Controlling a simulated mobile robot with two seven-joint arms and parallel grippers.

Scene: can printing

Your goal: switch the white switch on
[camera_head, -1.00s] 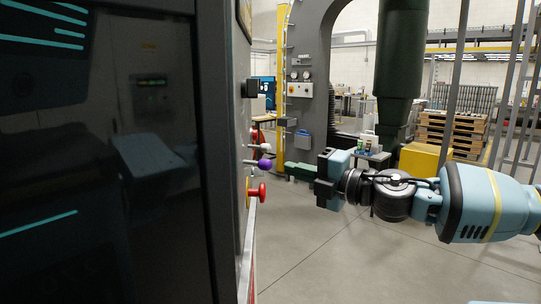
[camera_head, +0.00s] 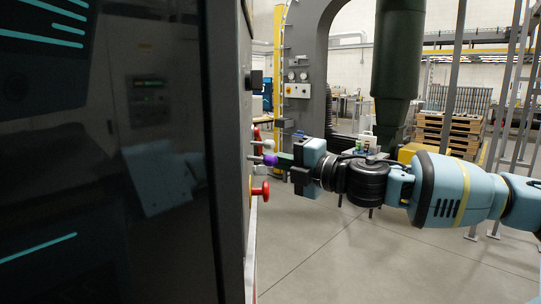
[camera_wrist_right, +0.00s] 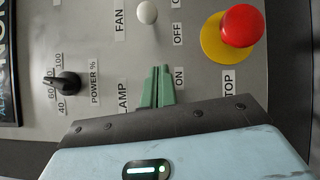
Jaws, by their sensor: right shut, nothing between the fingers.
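The white switch (camera_head: 267,145) is a small round-ended lever on the grey panel side of the dark machine. It also shows in the right wrist view as a white knob (camera_wrist_right: 148,13), between the FAN and OFF labels. A purple-ended switch (camera_head: 269,159) sits close to it in the head view. My right gripper (camera_head: 283,159) is shut and empty, its green fingers pointing at the panel by the purple end. In the right wrist view its fingertips (camera_wrist_right: 160,69) lie below the white knob, with a visible gap, near LAMP and ON; the purple switch is hidden there. My left gripper is out of view.
A red stop button (camera_wrist_right: 241,26) on a yellow base juts out beside the switches; it also shows in the head view (camera_head: 264,191). A black power dial (camera_wrist_right: 66,81) is on the panel. The floor (camera_head: 320,255) right of the machine is clear.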

